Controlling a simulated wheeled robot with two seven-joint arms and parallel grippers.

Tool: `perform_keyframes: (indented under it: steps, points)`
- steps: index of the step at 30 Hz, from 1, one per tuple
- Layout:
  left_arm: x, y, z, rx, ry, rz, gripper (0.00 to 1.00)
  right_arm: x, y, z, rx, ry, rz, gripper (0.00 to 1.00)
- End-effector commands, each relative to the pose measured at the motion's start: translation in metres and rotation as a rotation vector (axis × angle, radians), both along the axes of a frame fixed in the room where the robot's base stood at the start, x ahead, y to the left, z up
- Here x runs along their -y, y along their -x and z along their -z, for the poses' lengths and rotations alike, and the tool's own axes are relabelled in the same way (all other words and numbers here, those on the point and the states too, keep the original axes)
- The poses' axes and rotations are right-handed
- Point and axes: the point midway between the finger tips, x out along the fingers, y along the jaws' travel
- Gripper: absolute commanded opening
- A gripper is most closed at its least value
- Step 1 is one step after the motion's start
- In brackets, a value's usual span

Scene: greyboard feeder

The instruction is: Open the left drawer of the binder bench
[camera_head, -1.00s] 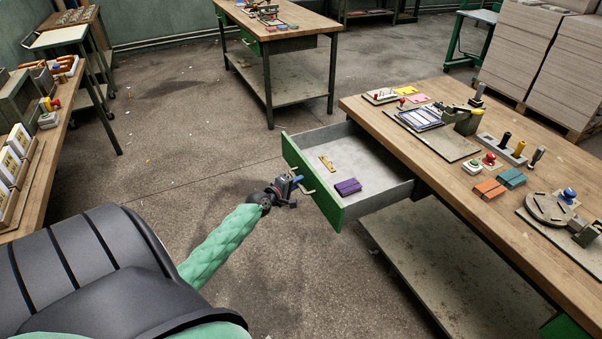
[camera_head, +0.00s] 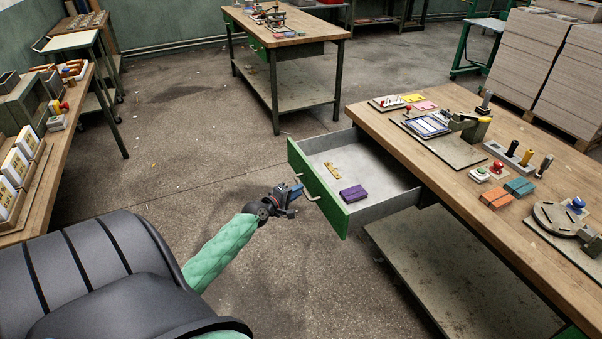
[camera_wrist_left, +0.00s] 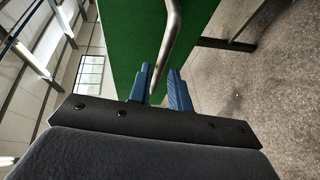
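The binder bench (camera_head: 440,190) has a wooden top on the right of the head view. Its left drawer (camera_head: 375,195), grey inside with a green front (camera_head: 318,190), stands pulled well out. The drawer's metal handle (camera_head: 314,197) is on the green front; it also shows in the wrist view (camera_wrist_left: 173,35). My left gripper (camera_head: 298,190) is just in front of the handle. In the wrist view its blue fingers (camera_wrist_left: 162,88) are apart, with the bar's lower part appearing between or just beyond them. I see no grip on it. My right gripper is out of view.
A purple block (camera_head: 353,193) and a small yellow piece (camera_head: 332,170) lie in the drawer. A lower shelf (camera_head: 450,270) runs under the bench. A side table (camera_head: 45,190) with boxes stands at left, another bench (camera_head: 285,40) behind. Floor between them is clear.

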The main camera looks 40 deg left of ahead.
Motion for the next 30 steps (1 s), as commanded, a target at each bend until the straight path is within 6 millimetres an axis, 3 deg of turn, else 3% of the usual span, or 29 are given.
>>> perform_keyframes:
  steps: [6, 12, 30]
  points:
    - [0.001, 0.028, -0.003, 0.0, 0.001, 0.0, 0.2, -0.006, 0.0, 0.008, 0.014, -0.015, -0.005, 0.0]
    - [0.001, 0.042, -0.007, 0.0, 0.002, 0.0, 0.2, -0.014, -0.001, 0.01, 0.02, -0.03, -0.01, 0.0]
    - [0.001, 0.044, -0.008, 0.0, 0.002, 0.0, 0.2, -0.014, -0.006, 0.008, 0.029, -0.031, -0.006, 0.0]
